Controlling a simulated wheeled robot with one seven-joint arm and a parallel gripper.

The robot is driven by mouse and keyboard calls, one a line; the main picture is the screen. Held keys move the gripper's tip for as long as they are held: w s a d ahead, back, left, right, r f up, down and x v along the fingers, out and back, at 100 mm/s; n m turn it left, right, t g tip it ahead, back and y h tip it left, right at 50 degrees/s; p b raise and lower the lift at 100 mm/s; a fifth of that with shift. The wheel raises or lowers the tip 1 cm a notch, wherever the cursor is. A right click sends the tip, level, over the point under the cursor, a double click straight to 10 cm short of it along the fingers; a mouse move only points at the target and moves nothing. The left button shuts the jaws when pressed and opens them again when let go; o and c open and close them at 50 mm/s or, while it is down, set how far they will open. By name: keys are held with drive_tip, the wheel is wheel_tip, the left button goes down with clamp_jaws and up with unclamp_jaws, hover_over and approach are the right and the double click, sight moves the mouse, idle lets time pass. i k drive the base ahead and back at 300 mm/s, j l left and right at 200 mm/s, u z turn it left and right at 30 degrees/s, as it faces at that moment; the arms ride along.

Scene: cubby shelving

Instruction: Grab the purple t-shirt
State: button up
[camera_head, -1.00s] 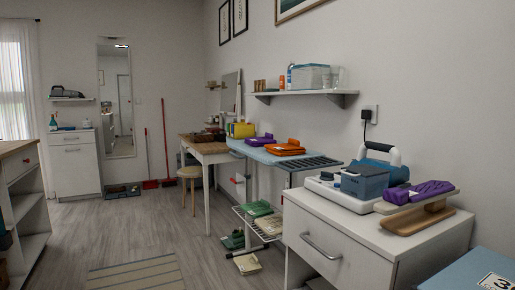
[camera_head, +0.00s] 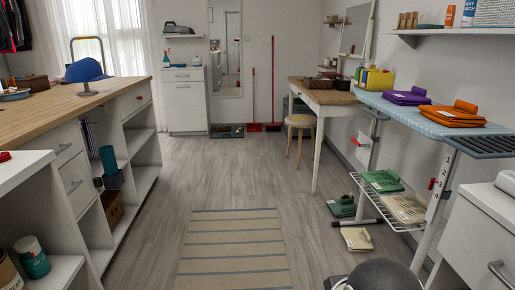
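A folded purple cloth (camera_head: 405,97), which looks like the purple t-shirt, lies on the light-blue ironing board (camera_head: 376,101) at the right. A smaller purple piece sits on its back edge. A folded orange cloth (camera_head: 452,115) lies beside it, nearer to me. Yellow items (camera_head: 375,79) stand behind it. My gripper is not in view. A dark grey rounded shape, perhaps part of my arm, shows at the bottom edge right of centre.
A striped rug (camera_head: 234,250) lies on the open floor ahead. A wood-topped counter (camera_head: 60,108) with open shelves runs along the left. A wire rack (camera_head: 388,207) with folded cloths is under the board. A white drawer cabinet (camera_head: 470,245) stands at the near right.

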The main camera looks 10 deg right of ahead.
sight(416, 98)
drive_tip(key=i+z, duration=0.1)
drive_tip(key=i, duration=0.35)
drive_tip(key=i+j+z, duration=0.15)
drive_tip(key=i, duration=0.25)
drive_tip(key=i+j+z, duration=0.1)
drive_tip(key=i, duration=0.35)
